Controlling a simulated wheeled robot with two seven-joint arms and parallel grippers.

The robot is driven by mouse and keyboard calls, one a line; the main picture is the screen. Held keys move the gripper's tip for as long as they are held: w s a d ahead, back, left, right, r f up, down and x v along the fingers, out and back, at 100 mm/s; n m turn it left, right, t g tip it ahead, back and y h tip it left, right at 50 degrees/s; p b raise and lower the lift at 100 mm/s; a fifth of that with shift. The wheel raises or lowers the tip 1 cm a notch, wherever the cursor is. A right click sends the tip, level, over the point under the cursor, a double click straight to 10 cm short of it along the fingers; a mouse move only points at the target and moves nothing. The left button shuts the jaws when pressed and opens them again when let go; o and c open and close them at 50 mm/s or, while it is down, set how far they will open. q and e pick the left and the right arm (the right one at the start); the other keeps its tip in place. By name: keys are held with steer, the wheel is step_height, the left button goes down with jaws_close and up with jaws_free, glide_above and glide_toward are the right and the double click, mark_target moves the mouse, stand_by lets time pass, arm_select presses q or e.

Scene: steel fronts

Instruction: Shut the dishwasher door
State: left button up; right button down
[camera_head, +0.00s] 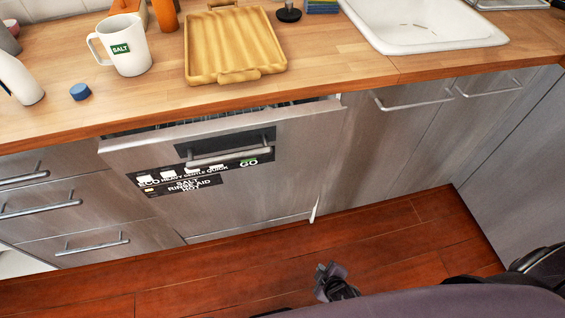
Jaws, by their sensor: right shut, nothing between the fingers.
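The dishwasher door (230,195) is a steel front below the wooden counter. It stands slightly open, tilted out at the top, with a dark gap and a bit of rack showing behind its upper edge. A bar handle (229,152) and a dark panel with white labels are on its upper face. My right gripper (326,270) is low in front of the door, above the floor, to the right of the door's lower corner and apart from it. It is shut and empty. My left gripper is not in view.
Drawers (60,205) flank the door at left, cabinet fronts (390,140) at right. The wooden floor (200,275) before the door is clear.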

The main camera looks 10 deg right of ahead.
steer(key=w+a+r+n+t+b, duration=0.2)
steer(key=w+b, duration=0.1)
steer(key=w, duration=0.2)
steer(key=n+t+b, duration=0.6)
steer(key=t+b, duration=0.3)
steer(key=b, duration=0.6)
glide_toward(281, 153)
steer(key=w+b, duration=0.1)
steer(key=w, duration=0.2)
steer(key=w+b, duration=0.1)
steer(key=w, duration=0.2)
steer(key=shift+w+r+b, duration=0.25)
steer(key=shift+w+b, duration=0.05)
steer(key=shift+w, duration=0.1)
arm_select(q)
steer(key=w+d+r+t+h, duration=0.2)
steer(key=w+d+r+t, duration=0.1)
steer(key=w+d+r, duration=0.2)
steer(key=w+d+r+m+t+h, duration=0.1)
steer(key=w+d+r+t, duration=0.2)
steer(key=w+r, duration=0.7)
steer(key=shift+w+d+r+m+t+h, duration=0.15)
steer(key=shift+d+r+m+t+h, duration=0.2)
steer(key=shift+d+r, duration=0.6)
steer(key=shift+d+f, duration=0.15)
